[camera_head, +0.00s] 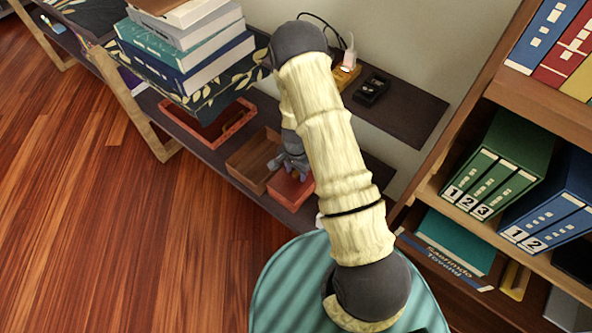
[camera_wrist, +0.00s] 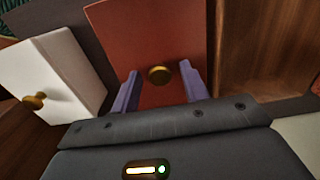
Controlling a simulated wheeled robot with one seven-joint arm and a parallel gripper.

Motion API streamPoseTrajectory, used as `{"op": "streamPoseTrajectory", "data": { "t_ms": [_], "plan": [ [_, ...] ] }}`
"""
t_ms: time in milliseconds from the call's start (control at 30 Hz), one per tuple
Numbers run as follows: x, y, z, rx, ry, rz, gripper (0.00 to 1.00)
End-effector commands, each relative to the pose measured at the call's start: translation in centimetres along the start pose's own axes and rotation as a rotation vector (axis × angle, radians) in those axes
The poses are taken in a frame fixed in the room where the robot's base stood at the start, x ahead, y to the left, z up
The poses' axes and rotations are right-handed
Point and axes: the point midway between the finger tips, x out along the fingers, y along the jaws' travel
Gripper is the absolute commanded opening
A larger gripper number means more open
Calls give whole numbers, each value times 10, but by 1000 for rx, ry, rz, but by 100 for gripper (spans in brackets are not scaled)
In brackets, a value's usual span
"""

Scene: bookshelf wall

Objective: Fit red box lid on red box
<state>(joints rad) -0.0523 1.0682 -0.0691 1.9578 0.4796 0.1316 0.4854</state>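A red flat-topped lid with a round gold knob fills the middle of the wrist view (camera_wrist: 150,35). In the head view, it is the red block (camera_head: 291,191) on the low shelf. My gripper (camera_head: 293,172) is over it, partly hidden by my arm. In the wrist view, my gripper's two purple fingers (camera_wrist: 159,80) are apart, one on each side of the knob; I cannot tell whether either touches it. An open, red-walled box (camera_head: 228,131) sits on the same shelf, farther up and left, partly under the upper shelf.
An open brown wooden box (camera_head: 253,160) stands between the red pieces; its wall also shows in the wrist view (camera_wrist: 228,50). A white piece with a gold knob (camera_wrist: 62,70) is on the left there. Stacked books (camera_head: 185,50) lie above. Binders fill the right bookcase.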

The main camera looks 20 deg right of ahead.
Motion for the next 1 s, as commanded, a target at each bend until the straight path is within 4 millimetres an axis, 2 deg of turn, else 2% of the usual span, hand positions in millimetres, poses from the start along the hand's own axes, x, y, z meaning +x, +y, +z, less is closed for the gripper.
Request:
{"op": "streamPoseTrajectory", "data": {
  "t_ms": [300,467,567,1000],
  "plan": [
    [-1,0,0,0,0,0,49],
    [-12,0,0,0,1,-1,49],
    [-27,0,-1,-1,3,-2,49],
    [-115,-1,0,-1,2,-2,49]
  ]
}}
